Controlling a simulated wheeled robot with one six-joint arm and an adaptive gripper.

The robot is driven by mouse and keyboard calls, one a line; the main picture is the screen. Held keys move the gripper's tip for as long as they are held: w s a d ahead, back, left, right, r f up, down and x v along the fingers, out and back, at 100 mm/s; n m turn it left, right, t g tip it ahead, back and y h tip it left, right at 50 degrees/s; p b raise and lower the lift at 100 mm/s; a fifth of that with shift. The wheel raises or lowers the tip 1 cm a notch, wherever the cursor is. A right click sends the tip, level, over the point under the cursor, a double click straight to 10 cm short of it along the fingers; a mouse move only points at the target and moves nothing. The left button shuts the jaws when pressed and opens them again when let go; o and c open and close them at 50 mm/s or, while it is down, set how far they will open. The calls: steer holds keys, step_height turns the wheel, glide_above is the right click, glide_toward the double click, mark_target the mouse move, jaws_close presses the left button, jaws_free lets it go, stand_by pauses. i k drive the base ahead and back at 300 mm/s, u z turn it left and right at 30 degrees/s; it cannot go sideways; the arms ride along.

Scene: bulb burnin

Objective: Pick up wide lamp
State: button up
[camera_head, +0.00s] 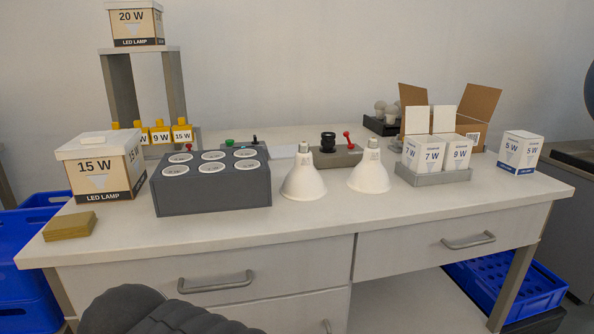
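Two wide white lamps with flared bodies stand wide end down on the white workbench (320,233). The left wide lamp (303,183) stands just right of the grey socket block, its narrow base pointing up. The right wide lamp (370,175) stands a short gap to its right, in the same pose. Both stand free of any grip. I cannot tell from the picture which one the task means. My gripper is not in view.
A dark grey block (215,197) with several round sockets stands left of the lamps. A fixture with a red lever (346,137) is close behind them. Boxed lamps in a grey tray (433,180) stand right. The bench front before the lamps is clear.

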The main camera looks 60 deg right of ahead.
mark_target(369, 176)
steer(key=u, duration=0.6)
steer(key=k, duration=1.1)
steer(key=z, duration=0.6)
